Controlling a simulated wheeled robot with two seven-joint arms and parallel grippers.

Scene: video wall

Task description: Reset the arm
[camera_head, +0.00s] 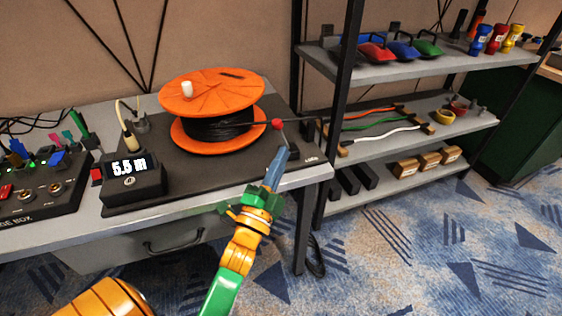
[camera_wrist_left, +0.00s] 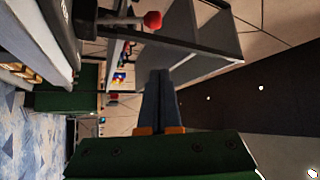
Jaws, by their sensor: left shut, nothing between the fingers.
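My left gripper (camera_head: 277,167) is shut and empty. It points up and away at the right front part of the bench, just below a red ball knob (camera_head: 277,123) on a thin lever. In the left wrist view the shut fingers (camera_wrist_left: 160,95) show in the middle, with the red knob (camera_wrist_left: 153,20) above them and apart from them. My left arm (camera_head: 240,252) is green and orange and reaches in from the bottom, in front of the bench. My right gripper is not in view.
The grey bench (camera_head: 190,210) carries an orange cable reel (camera_head: 215,93), a meter reading 5.5 m (camera_head: 130,178) and a control box (camera_head: 42,195). A shelf rack (camera_head: 410,70) with coloured tools, cables and small boxes stands to the right. Carpet (camera_head: 430,250) lies clear in front.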

